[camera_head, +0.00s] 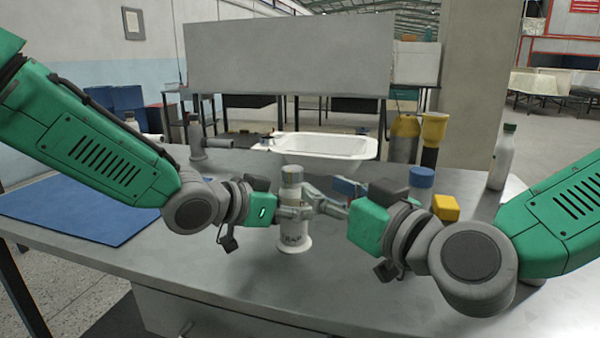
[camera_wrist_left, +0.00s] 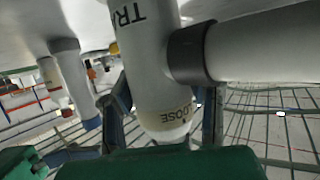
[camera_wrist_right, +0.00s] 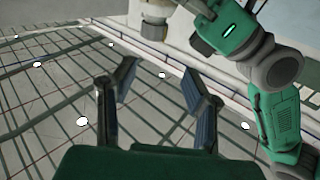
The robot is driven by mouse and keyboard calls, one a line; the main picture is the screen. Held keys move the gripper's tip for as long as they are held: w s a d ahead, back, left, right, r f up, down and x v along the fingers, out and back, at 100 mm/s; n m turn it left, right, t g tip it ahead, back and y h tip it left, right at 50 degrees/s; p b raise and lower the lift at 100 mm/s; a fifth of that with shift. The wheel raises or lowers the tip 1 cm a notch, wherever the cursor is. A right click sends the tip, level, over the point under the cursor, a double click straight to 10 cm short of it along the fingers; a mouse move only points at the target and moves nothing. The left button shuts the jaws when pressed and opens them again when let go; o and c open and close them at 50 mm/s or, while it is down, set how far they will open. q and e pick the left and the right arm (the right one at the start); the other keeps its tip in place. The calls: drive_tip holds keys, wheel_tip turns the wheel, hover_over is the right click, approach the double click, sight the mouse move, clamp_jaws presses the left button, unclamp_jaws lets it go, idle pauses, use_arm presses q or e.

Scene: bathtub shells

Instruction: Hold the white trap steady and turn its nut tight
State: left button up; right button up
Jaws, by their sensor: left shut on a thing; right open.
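The white trap (camera_head: 294,232) stands upright on the grey table in the head view. Dark lettering is on its side. My left gripper (camera_head: 292,212) is shut around its body. The left wrist view shows the trap (camera_wrist_left: 140,60) between the left fingers, with a side pipe (camera_wrist_left: 262,45) joined by a dark ring (camera_wrist_left: 190,54). My right gripper (camera_head: 325,201) is open and empty, just right of the trap. Part of the trap shows at the top of the right wrist view (camera_wrist_right: 154,30).
A similar fitting (camera_head: 197,138) stands at the back left beside a blue mat (camera_head: 85,208). A white tub shell (camera_head: 325,146) is behind. A blue-topped container (camera_head: 421,180), a yellow block (camera_head: 446,207) and a bottle (camera_head: 502,158) stand to the right.

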sight(298, 173)
drive_tip(key=w+a+h, duration=0.1)
drive_tip(key=w, duration=0.2)
drive_tip(key=w+a, duration=0.2)
drive_tip(key=w, duration=0.1)
drive_tip(key=w+a+m+t+h, duration=0.1)
drive_tip(key=w+a, duration=0.1)
drive_tip(key=w, duration=0.1)
drive_tip(key=shift+w+f+h, duration=0.3)
drive_tip(key=shift+w, duration=0.05)
clamp_jaws()
